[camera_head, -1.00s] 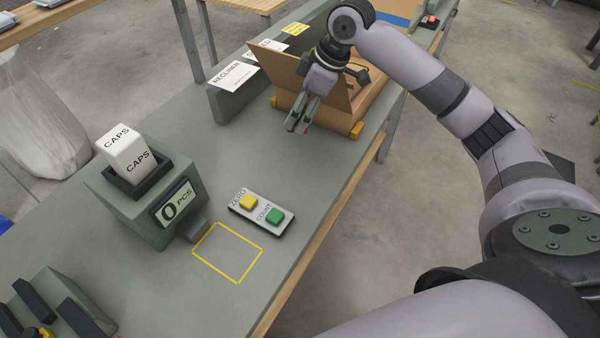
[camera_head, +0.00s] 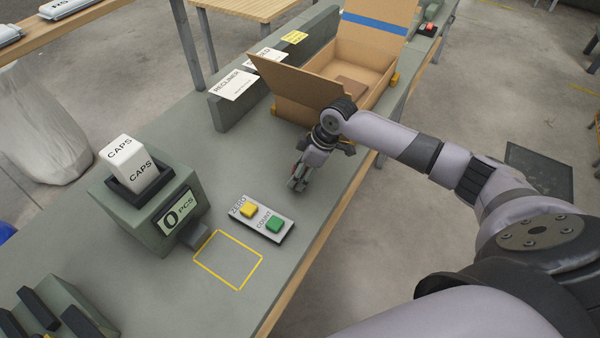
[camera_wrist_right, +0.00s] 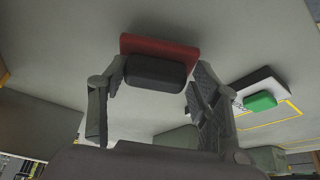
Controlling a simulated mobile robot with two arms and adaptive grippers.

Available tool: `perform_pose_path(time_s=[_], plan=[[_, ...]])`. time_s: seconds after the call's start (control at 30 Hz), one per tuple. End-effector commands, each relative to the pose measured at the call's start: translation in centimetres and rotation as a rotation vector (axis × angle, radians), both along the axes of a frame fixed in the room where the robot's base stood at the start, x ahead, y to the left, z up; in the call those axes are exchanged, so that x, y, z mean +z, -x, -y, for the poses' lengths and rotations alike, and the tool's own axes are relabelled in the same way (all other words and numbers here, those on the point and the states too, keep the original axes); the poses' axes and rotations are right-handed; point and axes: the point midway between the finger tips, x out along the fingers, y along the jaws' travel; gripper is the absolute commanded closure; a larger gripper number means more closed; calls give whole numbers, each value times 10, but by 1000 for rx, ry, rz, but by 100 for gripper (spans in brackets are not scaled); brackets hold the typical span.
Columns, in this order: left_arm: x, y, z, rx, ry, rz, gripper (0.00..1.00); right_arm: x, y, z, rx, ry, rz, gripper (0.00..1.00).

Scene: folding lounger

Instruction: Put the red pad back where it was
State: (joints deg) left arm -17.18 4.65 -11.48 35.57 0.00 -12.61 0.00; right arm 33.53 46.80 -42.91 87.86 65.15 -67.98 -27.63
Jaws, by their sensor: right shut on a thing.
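The red pad (camera_wrist_right: 150,46) shows in the right wrist view, with a dark block (camera_wrist_right: 155,74) against its near side, between my fingers. My right gripper (camera_head: 297,183) is shut on it. In the head view the gripper points down over the green bench, in front of the cardboard box and beyond the button panel; the pad is mostly hidden there by the fingers. I cannot tell whether the pad touches the bench. My left gripper is not in view.
The open cardboard box (camera_head: 292,92) stands behind the gripper. The button panel (camera_head: 262,220) has yellow and green buttons. A yellow outlined square (camera_head: 228,260) on the bench is empty. The CAPS counter (camera_head: 150,205) stands at left. Bench left of the gripper is clear.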

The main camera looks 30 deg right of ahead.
Motion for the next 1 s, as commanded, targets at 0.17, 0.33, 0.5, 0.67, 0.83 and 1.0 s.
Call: perform_pose_path(time_s=[0.17, 0.33, 0.5, 0.67, 0.83, 1.0], plan=[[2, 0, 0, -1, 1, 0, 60, -15, 0, 0, -1, 0, 3, 65], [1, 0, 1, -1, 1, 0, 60, -15, 0, 0, -1, 0, 3, 65], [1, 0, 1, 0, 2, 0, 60, -17, 0, 0, 0, 0, 1, 38], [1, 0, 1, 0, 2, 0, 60, -17, 0, 0, 0, 0, 1, 27], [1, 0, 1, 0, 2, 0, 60, -17, 0, 0, 0, 0, 1, 22], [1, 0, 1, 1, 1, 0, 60, -17, 0, 0, 0, 0, 1, 22]])
